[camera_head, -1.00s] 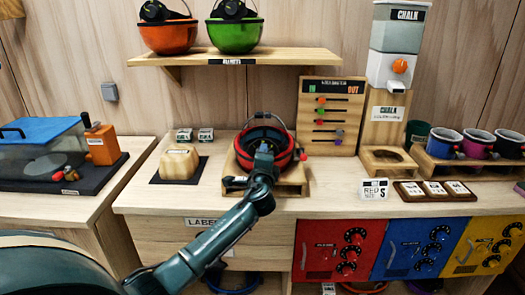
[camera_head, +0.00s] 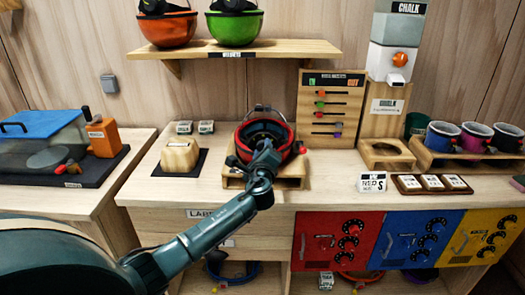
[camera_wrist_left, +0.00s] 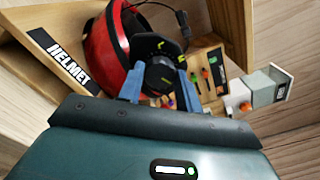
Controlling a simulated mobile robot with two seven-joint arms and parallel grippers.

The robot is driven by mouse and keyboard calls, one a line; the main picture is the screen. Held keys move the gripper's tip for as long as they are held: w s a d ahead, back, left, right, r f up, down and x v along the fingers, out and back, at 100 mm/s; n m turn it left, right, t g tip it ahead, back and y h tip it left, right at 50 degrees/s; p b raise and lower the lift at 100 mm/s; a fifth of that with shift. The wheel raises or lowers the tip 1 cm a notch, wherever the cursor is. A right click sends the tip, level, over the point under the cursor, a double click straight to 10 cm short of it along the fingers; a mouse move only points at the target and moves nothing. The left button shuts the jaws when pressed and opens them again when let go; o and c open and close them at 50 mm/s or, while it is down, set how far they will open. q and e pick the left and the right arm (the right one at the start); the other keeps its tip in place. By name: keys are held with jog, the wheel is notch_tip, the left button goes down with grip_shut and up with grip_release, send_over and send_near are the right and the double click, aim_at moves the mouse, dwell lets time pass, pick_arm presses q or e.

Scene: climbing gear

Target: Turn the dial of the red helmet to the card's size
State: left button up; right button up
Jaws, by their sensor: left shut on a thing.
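The red helmet (camera_head: 289,151) rests open side up in a wooden stand (camera_head: 290,182) on the bench; it also shows in the wrist view (camera_wrist_left: 97,55). Its black dial (camera_wrist_left: 160,74) carries yellow-green marks, too small and tilted to read surely. My left gripper (camera_head: 264,147) reaches the near side of the helmet. In the wrist view its blue fingers (camera_wrist_left: 160,88) sit on both sides of the dial's knob and are shut on it. The white card (camera_head: 372,182) stands right of the stand and shows an S. My right gripper is not in view.
A wooden block (camera_head: 180,156) on a dark mat is left of the helmet. A peg board (camera_head: 331,105), a chalk dispenser (camera_head: 392,62) and several mugs (camera_head: 443,136) stand to the right. Orange (camera_head: 166,30) and green (camera_head: 235,31) helmets sit on the shelf above.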

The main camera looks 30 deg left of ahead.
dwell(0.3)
pick_arm(q)
jog(key=o, duration=1)
jog(key=shift+s, duration=0.1)
jog(key=b+v, duration=0.1)
jog(key=v, duration=1.2)
jog(key=shift+b, duration=0.3)
jog(key=shift+f, duration=0.1)
